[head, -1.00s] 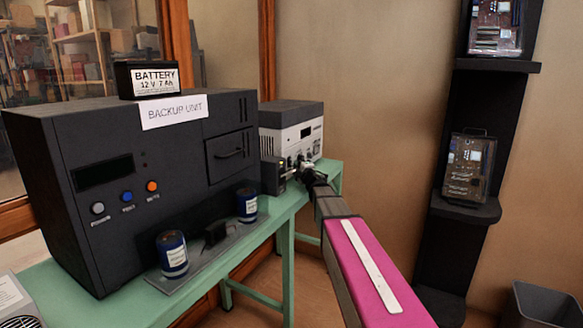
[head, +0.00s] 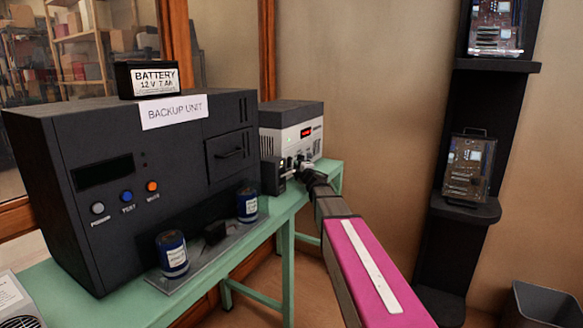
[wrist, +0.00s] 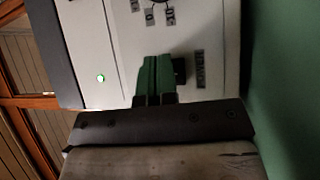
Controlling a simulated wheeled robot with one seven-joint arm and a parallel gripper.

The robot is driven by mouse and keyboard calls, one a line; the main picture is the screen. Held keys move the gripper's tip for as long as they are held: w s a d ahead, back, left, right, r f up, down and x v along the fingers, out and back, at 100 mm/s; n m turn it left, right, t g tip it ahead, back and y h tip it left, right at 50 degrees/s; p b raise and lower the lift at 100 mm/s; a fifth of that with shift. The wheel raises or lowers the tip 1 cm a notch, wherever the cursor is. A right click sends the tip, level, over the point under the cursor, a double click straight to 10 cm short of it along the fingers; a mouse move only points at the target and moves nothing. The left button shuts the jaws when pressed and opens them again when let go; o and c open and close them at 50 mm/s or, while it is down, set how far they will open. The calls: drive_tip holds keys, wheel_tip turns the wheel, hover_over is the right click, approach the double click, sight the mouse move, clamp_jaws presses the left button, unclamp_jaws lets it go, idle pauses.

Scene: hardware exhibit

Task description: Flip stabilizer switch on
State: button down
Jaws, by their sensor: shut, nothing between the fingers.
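The stabilizer (head: 291,126) is a white box with a dark grey top at the far end of the green table. Its display (head: 307,132) glows red and a small green light shows on its front. In the wrist view its pale front panel (wrist: 115,35) fills the top, with a lit green light (wrist: 100,78). A small black switch (wrist: 180,70) shows just right of my fingertips, partly hidden; its exact position is hard to tell. My gripper (wrist: 155,85) is shut and empty, right in front of the panel. In the head view my gripper (head: 299,167) is at the stabilizer's lower front.
A large dark backup unit (head: 170,160) stands on the green table (head: 140,305), with a battery (head: 148,80) on top and two blue cylinders before it. A small dark box stands close left of my gripper. A black shelf (head: 465,205) and a grey bin (head: 545,305) are at right.

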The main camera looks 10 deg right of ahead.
drive_tip(key=shift+s+d+r, duration=0.2)
drive_tip(key=shift+s+d, duration=0.1)
drive_tip(key=shift+d, duration=0.05)
drive_tip(key=shift+s+d+r, duration=0.25)
drive_tip(key=shift+s+d, duration=0.2)
drive_tip(key=shift+d, duration=0.2)
drive_tip(key=shift+s+d+r, duration=0.3)
drive_tip(key=shift+s+d, duration=0.2)
drive_tip(key=shift+d, duration=0.1)
drive_tip(key=shift+s+d+r, duration=0.25)
drive_tip(key=shift+s+d, duration=0.2)
drive_tip(key=shift+d, duration=0.2)
